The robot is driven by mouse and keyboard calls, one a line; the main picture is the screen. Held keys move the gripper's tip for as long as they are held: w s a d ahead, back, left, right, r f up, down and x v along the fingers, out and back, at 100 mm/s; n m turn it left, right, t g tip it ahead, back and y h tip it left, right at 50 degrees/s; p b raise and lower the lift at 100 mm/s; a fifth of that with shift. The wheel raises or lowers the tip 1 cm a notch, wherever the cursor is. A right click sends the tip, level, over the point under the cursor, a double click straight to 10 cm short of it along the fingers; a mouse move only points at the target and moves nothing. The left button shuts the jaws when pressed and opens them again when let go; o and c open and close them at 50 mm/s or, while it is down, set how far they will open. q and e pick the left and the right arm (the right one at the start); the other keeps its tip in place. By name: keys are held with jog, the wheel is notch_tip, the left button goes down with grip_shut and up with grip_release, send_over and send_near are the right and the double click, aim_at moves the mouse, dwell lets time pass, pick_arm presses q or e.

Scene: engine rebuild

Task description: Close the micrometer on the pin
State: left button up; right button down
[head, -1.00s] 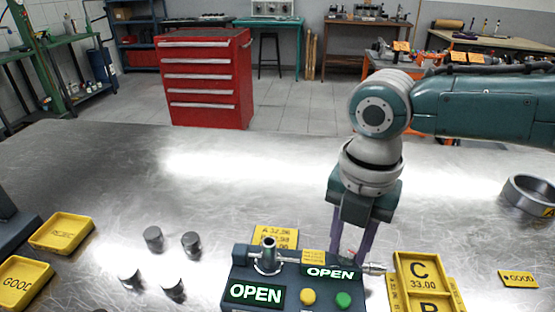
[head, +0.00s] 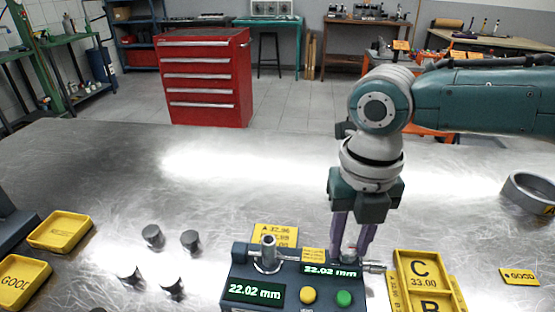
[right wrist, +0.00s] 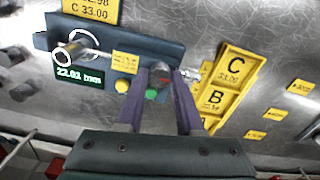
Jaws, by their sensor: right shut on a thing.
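The micrometer (head: 292,256) sits on a dark block with two displays, both reading 22.02 mm. It also shows in the right wrist view (right wrist: 97,60). A grey pin (head: 269,251) stands upright at the micrometer's frame, and its top shows in the right wrist view (right wrist: 76,49). My right gripper (head: 350,259) points down at the right end of the micrometer. In the right wrist view its fingers (right wrist: 160,80) are shut on a grey round part, seemingly the micrometer's thimble. The fingers partly hide that part. My left gripper is out of view.
A yellow button (head: 308,295) and green button (head: 344,298) are on the block's front. Several dark pins (head: 152,236) stand at left near yellow trays (head: 61,232). A yellow rack (head: 418,270) marked C and B is close at right. A metal ring (head: 528,193) lies far right.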

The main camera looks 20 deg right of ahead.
aim_at(348, 248)
jog(key=shift+a+r, duration=0.1)
jog(key=c, duration=0.5)
grip_release()
jog(key=shift+c, duration=0.2)
notch_tip(348, 248, up, 10)
dwell(0.4)
